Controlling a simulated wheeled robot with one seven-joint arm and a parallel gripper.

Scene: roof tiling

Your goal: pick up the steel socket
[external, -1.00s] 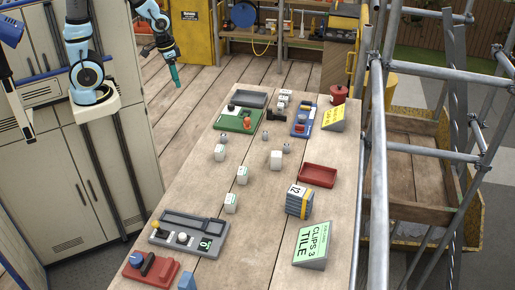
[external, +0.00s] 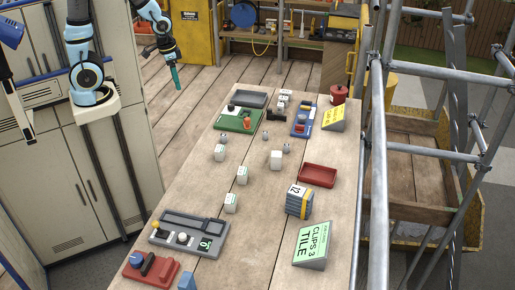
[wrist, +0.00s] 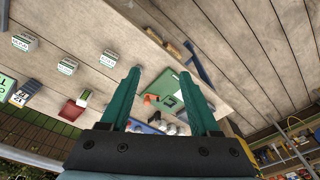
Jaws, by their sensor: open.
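My gripper (external: 174,78) hangs beyond the far left edge of the table, above the floor and apart from everything on it. In the wrist view its two teal fingers (wrist: 161,74) are spread with nothing between them. Two small grey metallic pieces stand mid-table in the external view: one grey piece (external: 265,134) near the green board, another grey piece (external: 286,147) to its right. Either could be the steel socket; they are too small to tell which.
The wooden table (external: 200,190) holds a green board (external: 235,122), several white blocks (external: 242,175), a red tray (external: 317,175), a grey tray (external: 188,232), a blue board (external: 303,122) and a red can (external: 338,94). Scaffold poles (external: 378,170) stand along the right side.

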